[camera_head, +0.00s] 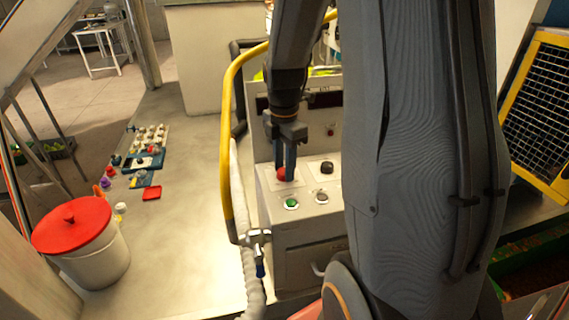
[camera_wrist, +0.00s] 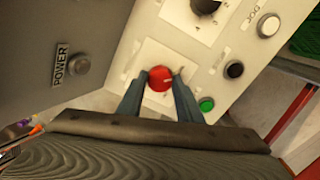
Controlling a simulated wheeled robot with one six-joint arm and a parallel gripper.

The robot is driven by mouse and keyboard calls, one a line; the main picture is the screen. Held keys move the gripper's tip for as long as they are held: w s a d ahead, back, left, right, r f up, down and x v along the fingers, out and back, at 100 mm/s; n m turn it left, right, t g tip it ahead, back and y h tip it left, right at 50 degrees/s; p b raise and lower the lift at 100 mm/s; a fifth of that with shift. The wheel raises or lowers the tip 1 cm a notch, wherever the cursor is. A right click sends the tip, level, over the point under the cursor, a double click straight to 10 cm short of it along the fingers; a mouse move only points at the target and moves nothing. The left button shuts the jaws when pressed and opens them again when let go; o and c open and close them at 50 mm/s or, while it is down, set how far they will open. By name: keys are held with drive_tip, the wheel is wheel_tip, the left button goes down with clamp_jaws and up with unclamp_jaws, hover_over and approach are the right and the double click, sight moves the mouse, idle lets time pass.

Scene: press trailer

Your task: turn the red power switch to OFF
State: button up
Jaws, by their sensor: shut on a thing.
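The red power switch (camera_head: 283,175) is a round red knob on the sloped panel of the grey control box (camera_head: 287,243). In the wrist view the red knob (camera_wrist: 161,79) has a pale pointer line and sits on a light square plate. My gripper (camera_head: 285,168) reaches down from above, and its two fingers are closed on the sides of the knob. The wrist view also shows my gripper (camera_wrist: 160,84) with one finger on each side of the knob. The lettering around the knob is too small to read.
A black knob (camera_head: 327,167), a green button (camera_head: 291,203) and a grey button (camera_head: 321,197) share the panel. A yellow rail (camera_head: 228,150) runs up the box's left side. A white bucket with a red lid (camera_head: 97,255) stands at left. A yellow-framed mesh (camera_head: 540,115) is at right.

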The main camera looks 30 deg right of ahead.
drive_tip(key=shift+n, duration=0.3)
idle(0.4)
drive_tip(key=o, duration=1)
drive_tip(key=shift+o, duration=0.2)
drive_tip(key=shift+r, duration=0.15)
drive_tip(key=shift+r+b, duration=1.05)
drive_tip(key=shift+r, duration=2.75)
